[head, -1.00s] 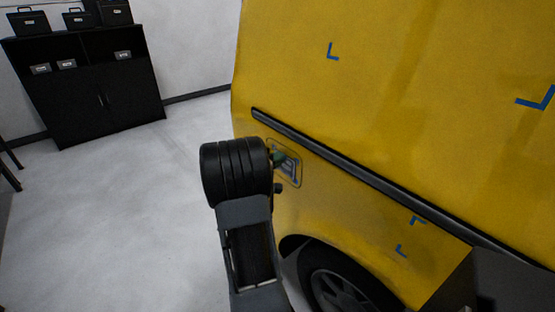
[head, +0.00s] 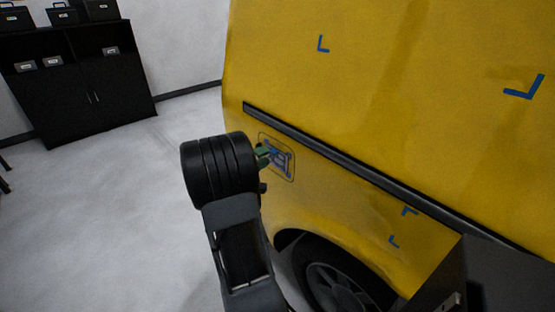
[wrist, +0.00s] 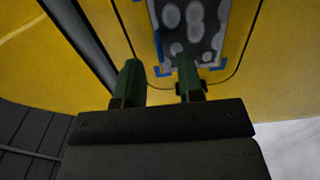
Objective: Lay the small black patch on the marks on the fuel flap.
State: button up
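The fuel flap (head: 264,139) is a rounded panel on the yellow van side, outlined by a thin dark line; it fills the top of the wrist view (wrist: 236,62). The small black patch (wrist: 205,30), dark with pale round spots, lies against the flap between blue corner marks (wrist: 219,66). It shows small in the head view (head: 283,163). Its top is cut off in the wrist view. My gripper (wrist: 159,72) is open, green fingers apart with yellow flap visible between them. The right fingertip overlaps the patch's lower edge in view; I cannot tell whether it touches.
A dark trim strip (head: 330,158) runs along the van above the flap. The wheel (head: 340,287) is below right. Other blue corner marks (head: 323,44) sit on the bodywork. A black cabinet (head: 85,85) stands far left; the floor (head: 110,220) between is clear.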

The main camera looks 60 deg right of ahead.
jog(key=v, duration=1)
jog(key=shift+a, duration=0.2)
jog(key=shift+w, duration=0.1)
